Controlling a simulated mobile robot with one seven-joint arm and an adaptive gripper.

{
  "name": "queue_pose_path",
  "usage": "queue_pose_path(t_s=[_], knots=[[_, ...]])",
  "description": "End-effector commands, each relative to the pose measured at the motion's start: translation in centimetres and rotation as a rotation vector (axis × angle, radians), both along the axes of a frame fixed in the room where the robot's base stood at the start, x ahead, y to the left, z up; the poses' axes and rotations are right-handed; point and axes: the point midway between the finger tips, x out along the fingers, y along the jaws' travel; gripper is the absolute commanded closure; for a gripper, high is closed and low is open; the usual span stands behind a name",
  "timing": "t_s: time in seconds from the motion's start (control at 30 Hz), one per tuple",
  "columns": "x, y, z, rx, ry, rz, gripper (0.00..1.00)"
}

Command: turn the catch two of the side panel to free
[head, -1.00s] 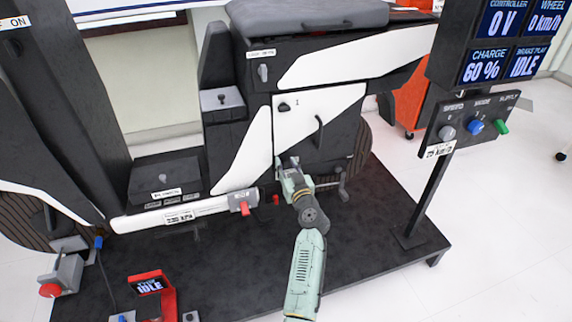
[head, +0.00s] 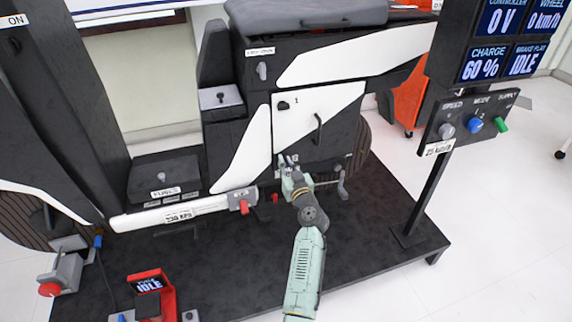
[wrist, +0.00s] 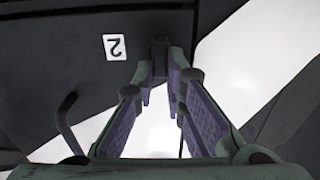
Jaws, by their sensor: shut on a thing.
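The side panel (head: 338,100) is black with a white sweep and has a bar handle (head: 318,130). Catch one (head: 283,105), a dark knob beside the label 1, is near its upper left. My gripper (head: 288,162) is at the panel's lower left corner. In the wrist view, catch two (wrist: 159,48) is a small dark knob beside the label 2 (wrist: 114,47), which appears upside down. My gripper (wrist: 160,76) is shut on catch two, with its tips at the knob's sides. In the head view the fingers mostly hide catch two.
A crank-like pedal (head: 342,185) is just right of my gripper. A display post with knobs (head: 473,124) stands at the right. The dark platform (head: 385,240) in front is mostly clear.

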Motion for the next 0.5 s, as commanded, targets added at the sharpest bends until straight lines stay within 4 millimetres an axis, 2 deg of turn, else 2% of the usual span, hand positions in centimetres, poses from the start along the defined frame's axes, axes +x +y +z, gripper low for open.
queue_pose_path(t_s=[0.27,0.5], knots=[[0.08,-0.18,-0.1,0.127,0.039,0.0,1.0],[0.19,-0.47,-0.16,0.328,0.105,-0.001,1.0]])
